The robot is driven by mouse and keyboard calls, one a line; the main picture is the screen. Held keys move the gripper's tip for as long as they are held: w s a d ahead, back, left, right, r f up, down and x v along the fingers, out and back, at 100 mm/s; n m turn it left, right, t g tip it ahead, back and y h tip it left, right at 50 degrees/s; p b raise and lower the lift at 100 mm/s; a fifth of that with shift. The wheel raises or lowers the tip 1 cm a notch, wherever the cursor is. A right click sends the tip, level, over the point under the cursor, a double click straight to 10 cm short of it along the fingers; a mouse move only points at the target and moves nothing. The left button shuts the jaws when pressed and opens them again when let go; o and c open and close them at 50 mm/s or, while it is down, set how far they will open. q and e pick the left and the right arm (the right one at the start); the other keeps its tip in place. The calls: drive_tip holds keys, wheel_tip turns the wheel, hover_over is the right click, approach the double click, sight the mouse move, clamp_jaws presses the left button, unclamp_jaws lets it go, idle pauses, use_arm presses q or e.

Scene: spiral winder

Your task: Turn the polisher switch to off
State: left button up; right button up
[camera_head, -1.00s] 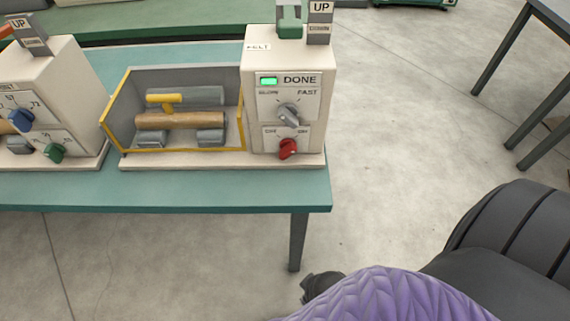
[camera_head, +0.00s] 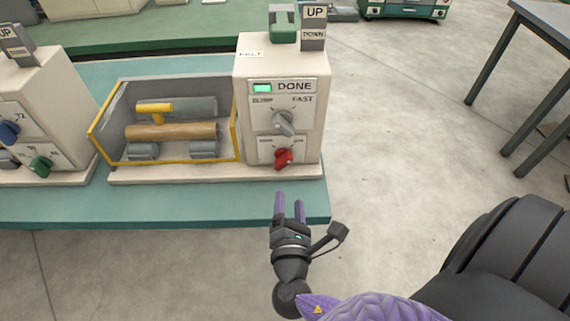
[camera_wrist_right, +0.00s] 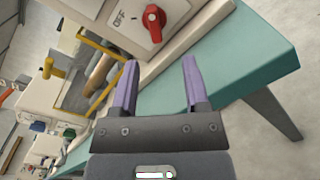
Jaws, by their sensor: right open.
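The red switch knob (camera_head: 283,159) sits low on the front panel of the cream polisher (camera_head: 244,120) and appears turned toward the upper right. In the right wrist view the red knob (camera_wrist_right: 153,24) shows close up, with an OFF label (camera_wrist_right: 118,18) to its left. My right gripper (camera_head: 290,200) is below and in front of the knob, apart from it, at the table's front edge. Its two purple fingers (camera_wrist_right: 160,63) are open with nothing between them. My left gripper is not in view.
A grey speed knob (camera_head: 282,122) and a lit green DONE lamp (camera_head: 262,88) are above the red knob. A yellow-edged bay with a roller (camera_head: 170,132) is to the left. Another machine with blue and green knobs (camera_head: 40,166) stands further left. The floor right of the table is open.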

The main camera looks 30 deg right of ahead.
sight(285, 165)
drive_tip(key=shift+n, duration=0.5)
drive_tip(key=x, duration=0.6)
drive_tip(key=b+x, duration=0.1)
drive_tip(key=x, duration=0.3)
drive_tip(key=shift+w+a+r, duration=0.15)
drive_tip(key=shift+w+a, duration=0.05)
drive_tip(key=shift+a, duration=0.1)
clamp_jaws()
